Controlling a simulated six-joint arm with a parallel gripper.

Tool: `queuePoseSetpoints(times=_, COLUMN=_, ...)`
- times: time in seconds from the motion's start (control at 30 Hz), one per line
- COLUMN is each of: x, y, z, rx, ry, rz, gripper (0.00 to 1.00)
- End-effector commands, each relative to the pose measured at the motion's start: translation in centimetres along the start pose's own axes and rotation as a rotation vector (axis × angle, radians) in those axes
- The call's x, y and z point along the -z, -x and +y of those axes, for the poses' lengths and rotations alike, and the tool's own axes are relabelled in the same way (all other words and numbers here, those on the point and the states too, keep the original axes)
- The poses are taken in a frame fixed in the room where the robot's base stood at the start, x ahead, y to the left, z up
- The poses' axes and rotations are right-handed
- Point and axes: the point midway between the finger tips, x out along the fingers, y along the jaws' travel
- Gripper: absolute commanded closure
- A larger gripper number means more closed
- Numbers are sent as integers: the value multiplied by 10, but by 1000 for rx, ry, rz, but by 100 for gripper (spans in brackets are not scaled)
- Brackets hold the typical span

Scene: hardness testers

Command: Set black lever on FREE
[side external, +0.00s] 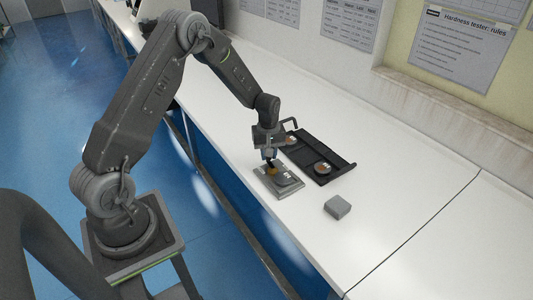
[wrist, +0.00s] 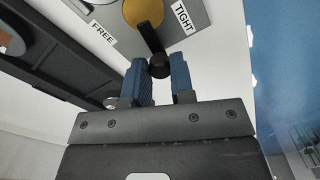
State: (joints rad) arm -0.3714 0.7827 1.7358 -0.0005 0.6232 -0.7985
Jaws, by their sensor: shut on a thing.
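The black lever (wrist: 152,42) sticks out from a brass-coloured disc (wrist: 143,11) on a grey plate and ends in a round knob. In the wrist view the lever lies between the FREE label (wrist: 103,34) on the left and the TIGHT label (wrist: 184,18) on the right. My gripper (wrist: 164,75) is shut on the lever, with a blue finger on each side of the knob. In the side external view the grey plate (side external: 264,184) lies flat on the white table. My gripper (side external: 270,161) points down at it and partly hides the lever.
A black tray (side external: 333,178) with round metal pieces (side external: 322,168) lies just behind and right of the plate. A grey block (side external: 337,207) lies to the right. The white table (side external: 400,190) is clear farther right. Its front edge runs close to the plate.

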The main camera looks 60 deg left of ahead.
Motion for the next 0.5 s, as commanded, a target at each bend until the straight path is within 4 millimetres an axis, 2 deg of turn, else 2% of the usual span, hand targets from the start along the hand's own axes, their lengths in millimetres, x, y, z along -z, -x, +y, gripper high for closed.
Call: queuePoseSetpoints(times=0.5, x=0, y=-1, z=20, rx=0, ry=-491, rz=1, gripper=100)
